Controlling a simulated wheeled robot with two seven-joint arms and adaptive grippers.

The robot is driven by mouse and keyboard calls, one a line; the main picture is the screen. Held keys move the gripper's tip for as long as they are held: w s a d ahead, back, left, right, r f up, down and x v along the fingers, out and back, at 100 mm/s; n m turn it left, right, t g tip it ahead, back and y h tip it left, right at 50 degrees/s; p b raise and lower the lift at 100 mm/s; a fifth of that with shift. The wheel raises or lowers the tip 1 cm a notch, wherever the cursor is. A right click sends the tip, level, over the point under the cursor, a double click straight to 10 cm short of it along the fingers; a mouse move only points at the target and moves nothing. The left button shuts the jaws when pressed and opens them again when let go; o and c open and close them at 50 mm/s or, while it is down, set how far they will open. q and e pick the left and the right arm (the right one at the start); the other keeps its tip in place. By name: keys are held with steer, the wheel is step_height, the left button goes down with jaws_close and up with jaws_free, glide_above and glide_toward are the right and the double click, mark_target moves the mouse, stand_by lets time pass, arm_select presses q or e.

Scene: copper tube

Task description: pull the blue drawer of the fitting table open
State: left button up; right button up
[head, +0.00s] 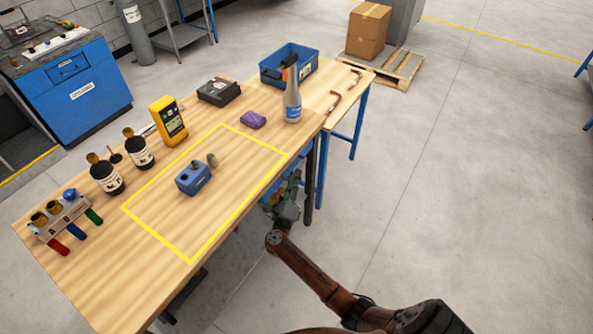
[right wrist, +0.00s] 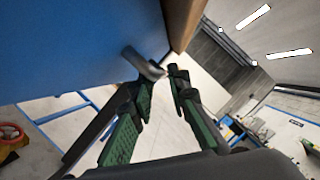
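The fitting table (head: 150,270) has a wooden top with a yellow outlined rectangle. Under its right edge, blue parts (head: 276,194) show beside my right gripper (head: 289,207), partly hidden by it. In the right wrist view, a large blue panel (right wrist: 70,45), seemingly the drawer front, fills the upper left. A grey bar handle (right wrist: 143,64) stands out from it. My right gripper's green-padded fingers (right wrist: 155,85) are apart, with the handle close to their tips. I cannot tell whether they touch it. How far the drawer is open cannot be made out. My left gripper is not in view.
On the table stand a blue block fitting (head: 193,179), a yellow meter (head: 168,121), dark bottles (head: 106,175), a spray bottle (head: 292,100) and a blue crate (head: 288,64). A blue cabinet (head: 80,95) stands behind at the left.

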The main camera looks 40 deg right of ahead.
steer(key=shift+x, duration=1.75)
steer(key=shift+c, duration=0.7)
jaws_close()
steer(key=shift+a, duration=0.1)
